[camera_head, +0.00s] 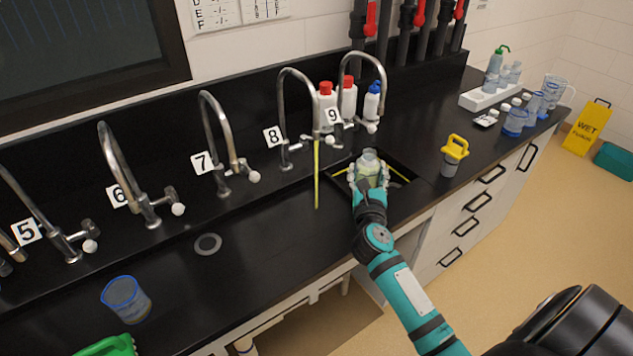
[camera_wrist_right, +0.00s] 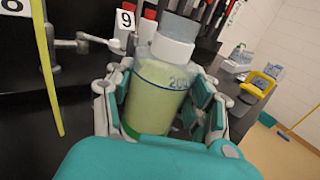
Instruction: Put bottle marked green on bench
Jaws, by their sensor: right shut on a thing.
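My right gripper (camera_head: 368,180) is shut around a clear bottle (camera_head: 370,165) holding pale yellow-green liquid. In the right wrist view the bottle (camera_wrist_right: 155,100) has a white neck ring, a blue line with print, and a green band near its base. It stands roughly upright between the fingers (camera_wrist_right: 160,108). In the head view it is over the sink opening near tap 9; I cannot tell its height above the sink. The black bench (camera_head: 270,240) runs along the wall. My left gripper is not in view.
Numbered taps, including tap 8 (camera_head: 300,110), line the bench back. A blue-rimmed beaker (camera_head: 126,298) stands at front left. A yellow-handled container (camera_head: 453,157) stands right of the sink. Glassware crowds the far right.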

